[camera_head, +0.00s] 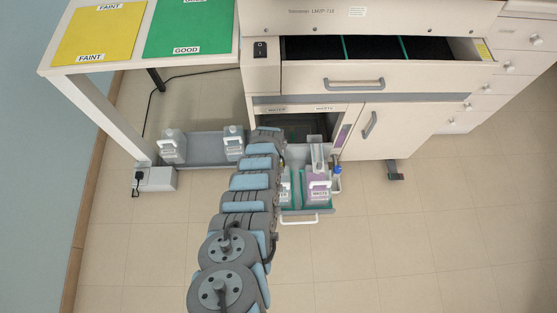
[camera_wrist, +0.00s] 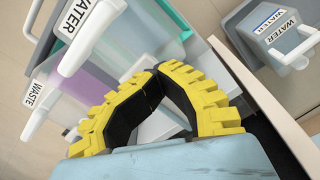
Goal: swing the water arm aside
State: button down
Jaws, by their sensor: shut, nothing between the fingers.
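My gripper (camera_wrist: 157,78) shows in the wrist view with its yellow and black fingers meeting at the tips, nothing between them. In the head view my own arm hides it. A pale grey bar-like part (camera_head: 317,154), possibly the water arm, stands over the pulled-out tray in the head view. In the wrist view a pale grey surface (camera_wrist: 205,60) lies behind and beside the fingers; I cannot tell whether it is the same part or whether they touch it. The white-handled WATER container (camera_wrist: 120,50) and WASTE container (camera_wrist: 45,90) are left of the fingers.
The pulled-out tray (camera_head: 300,218) holds the purple WASTE container (camera_head: 319,190). A blue-capped bottle (camera_head: 337,180) is at its right. A grey WATER jug (camera_wrist: 283,38) is at upper right in the wrist view. An open drawer (camera_head: 385,70) is above the tray.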

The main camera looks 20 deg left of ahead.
aim_at(282, 172)
jog(key=shift+s+d+f, duration=0.25)
jog(key=shift+s+f, duration=0.15)
jog(key=shift+f, duration=0.05)
jog(key=shift+s+d+f, duration=0.2)
jog(key=shift+s+f, duration=0.15)
jog(key=shift+f, duration=0.1)
jog(key=shift+d, duration=0.1)
jog(key=shift+w+d+f, duration=0.1)
jog(key=shift+w+d, duration=0.1)
jog(key=shift+d, duration=0.35)
jog(key=shift+w+d, duration=0.15)
jog(key=shift+d, duration=0.4)
jog(key=shift+s+d+f, duration=0.15)
jog(key=shift+s+d, duration=0.1)
jog(key=shift+s, duration=0.3)
jog(key=shift+s+d+f, duration=0.15)
jog(key=shift+s+d, duration=0.1)
jog(key=shift+s, duration=0.25)
jog(key=shift+w+d+r, duration=0.15)
jog(key=shift+w+r, duration=0.25)
jog(key=shift+w, duration=0.35)
jog(key=shift+w+r, duration=0.25)
jog(key=shift+w, duration=0.3)
jog(key=shift+s+d, duration=0.15)
jog(key=shift+s, duration=0.2)
jog(key=shift+w+r, duration=0.1)
jog(key=shift+w, duration=0.2)
